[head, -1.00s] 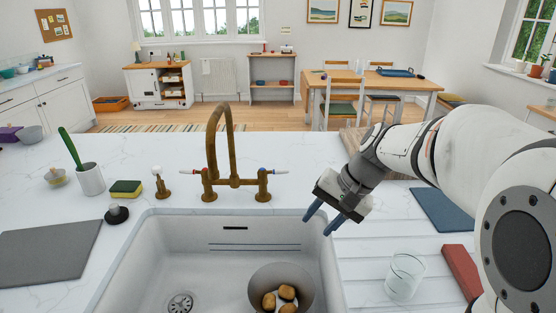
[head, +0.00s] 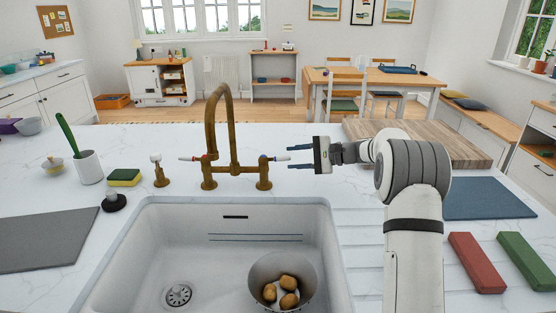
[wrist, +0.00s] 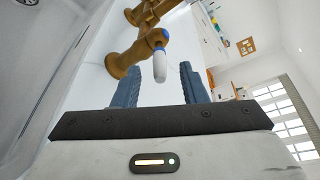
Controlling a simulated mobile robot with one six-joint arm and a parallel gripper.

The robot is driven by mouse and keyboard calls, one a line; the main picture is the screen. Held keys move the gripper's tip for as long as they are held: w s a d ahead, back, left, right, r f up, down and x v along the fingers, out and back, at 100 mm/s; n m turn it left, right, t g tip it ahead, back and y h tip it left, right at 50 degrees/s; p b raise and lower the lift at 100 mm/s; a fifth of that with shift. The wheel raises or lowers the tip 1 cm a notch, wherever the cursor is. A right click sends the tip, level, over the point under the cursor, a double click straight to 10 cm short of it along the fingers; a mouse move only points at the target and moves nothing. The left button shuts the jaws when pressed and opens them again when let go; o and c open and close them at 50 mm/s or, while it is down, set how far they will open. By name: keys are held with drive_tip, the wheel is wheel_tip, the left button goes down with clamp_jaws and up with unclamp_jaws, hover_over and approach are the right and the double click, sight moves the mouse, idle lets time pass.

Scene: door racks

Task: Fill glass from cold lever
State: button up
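The brass tap (head: 233,150) stands behind the sink. Its cold lever (head: 277,158), with a blue ring and white handle, is on the tap's right side. It also shows in the wrist view (wrist: 160,62), its white end pointing toward my gripper. My gripper (head: 291,157) is level with the lever, to its right, pointing left. Its two blue fingers are apart, with the lever's end between or just ahead of them; contact cannot be told. In the wrist view my gripper (wrist: 158,72) holds nothing. The glass does not show; my arm covers where it stood.
The white sink (head: 335,250) has a bowl (head: 254,278) with potatoes in it. The hot lever (head: 190,158) is at the tap's left. A red block (head: 476,262), a green block (head: 527,260), a blue mat (head: 485,198) and a wooden board (head: 460,150) lie right.

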sight(274, 159)
drive_tip(key=x, duration=0.5)
drive_tip(key=shift+a+f, duration=0.1)
clamp_jaws()
idle(0.3)
